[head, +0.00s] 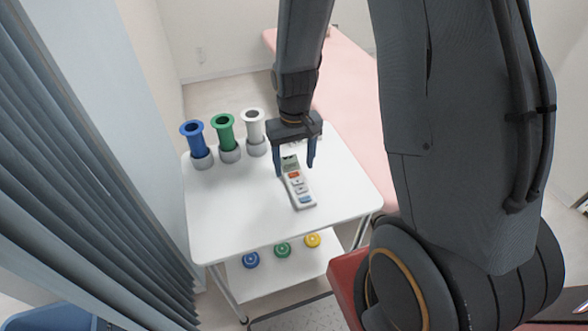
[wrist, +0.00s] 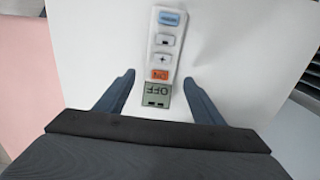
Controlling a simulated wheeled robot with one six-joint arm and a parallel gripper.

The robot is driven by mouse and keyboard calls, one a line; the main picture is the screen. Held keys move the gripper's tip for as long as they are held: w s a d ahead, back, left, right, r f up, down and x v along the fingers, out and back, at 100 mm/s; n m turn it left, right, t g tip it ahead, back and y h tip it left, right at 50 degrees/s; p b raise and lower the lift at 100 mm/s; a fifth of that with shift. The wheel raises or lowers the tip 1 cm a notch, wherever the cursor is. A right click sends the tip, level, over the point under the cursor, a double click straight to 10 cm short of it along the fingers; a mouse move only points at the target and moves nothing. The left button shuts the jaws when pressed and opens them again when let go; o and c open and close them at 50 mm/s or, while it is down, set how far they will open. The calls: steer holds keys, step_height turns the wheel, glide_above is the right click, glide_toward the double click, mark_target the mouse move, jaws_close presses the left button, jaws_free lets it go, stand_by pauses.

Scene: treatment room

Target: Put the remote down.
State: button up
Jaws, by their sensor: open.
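The remote (head: 299,188) is white with a small grey display, an orange button, grey buttons and a blue button. It lies on the white top of the trolley (head: 230,215), right of the middle. In the wrist view the remote (wrist: 164,50) lies flat, with its display end between the fingertips. My gripper (head: 294,170) is open over the display end, with one finger on each side and a gap to the remote on both sides. The gripper also shows in the wrist view (wrist: 159,76).
Blue (head: 196,137), green (head: 226,132) and white (head: 253,127) spools stand in grey holders at the back left of the trolley top. Several coloured round items (head: 282,250) sit on the lower shelf. A pink bed (head: 345,85) is behind right, a curtain (head: 85,150) left. The top's front left is clear.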

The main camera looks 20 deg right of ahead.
mark_target(294, 174)
step_height(294, 174, up, 8)
steer(key=s+r, duration=0.4)
steer(key=s, duration=0.8)
steer(key=shift+r, duration=0.3)
